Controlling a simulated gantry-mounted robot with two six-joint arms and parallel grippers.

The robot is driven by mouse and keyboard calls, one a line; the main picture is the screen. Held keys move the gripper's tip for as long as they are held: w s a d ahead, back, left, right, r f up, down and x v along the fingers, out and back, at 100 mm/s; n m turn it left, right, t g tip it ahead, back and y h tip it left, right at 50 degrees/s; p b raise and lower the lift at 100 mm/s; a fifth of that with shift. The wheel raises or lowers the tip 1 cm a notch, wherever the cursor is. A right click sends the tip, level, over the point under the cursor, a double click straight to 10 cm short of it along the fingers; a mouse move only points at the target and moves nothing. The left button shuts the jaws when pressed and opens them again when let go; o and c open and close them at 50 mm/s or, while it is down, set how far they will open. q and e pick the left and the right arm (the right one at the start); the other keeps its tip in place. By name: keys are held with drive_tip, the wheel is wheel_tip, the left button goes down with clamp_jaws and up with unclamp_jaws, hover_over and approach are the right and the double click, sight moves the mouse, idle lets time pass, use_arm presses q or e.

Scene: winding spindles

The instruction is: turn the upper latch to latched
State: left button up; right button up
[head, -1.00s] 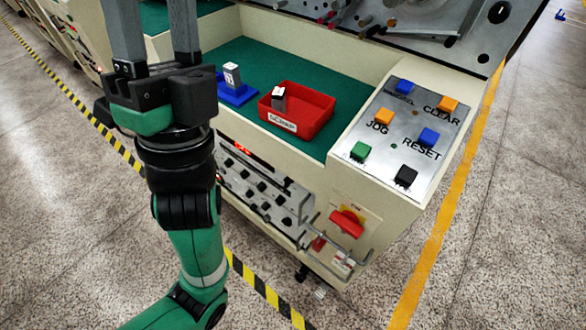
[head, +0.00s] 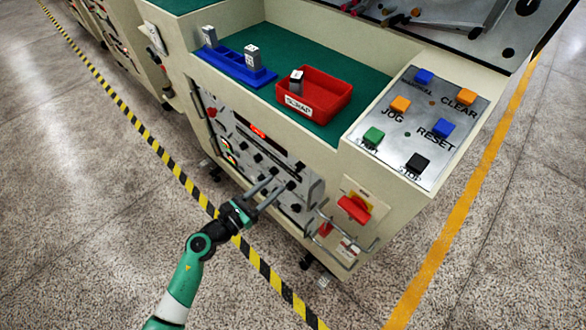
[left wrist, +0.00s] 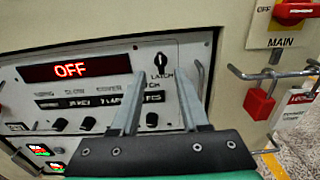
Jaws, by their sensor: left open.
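In the left wrist view a black latch knob (left wrist: 160,62) sits on the grey control panel (left wrist: 205,45), just above the word LATCH. Its handle looks roughly upright. Whether this is the upper latch I cannot tell for sure. My left gripper (left wrist: 163,78) is open and empty, with one finger to each side below the knob. It looks apart from the knob, though the depth is hard to judge. In the head view my left gripper (head: 280,182) points at the front panel (head: 225,125) of the machine. My right gripper is not in view.
A red OFF display (left wrist: 70,71) is left of the knob, with several black knobs below. To the right are a red main switch (left wrist: 297,12), a red padlock (left wrist: 260,103) and metal bars. A red scrap bin (head: 330,97) and blue tray (head: 232,65) sit above.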

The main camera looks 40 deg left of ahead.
sight(296, 166)
use_arm(q)
drive_tip(key=w+b, duration=0.1)
drive_tip(key=w, duration=0.7)
drive_tip(key=shift+w+b, duration=0.3)
drive_tip(key=shift+w, duration=0.1)
drive_tip(key=shift+r, duration=0.1)
drive_tip(key=shift+c, duration=0.3)
clamp_jaws()
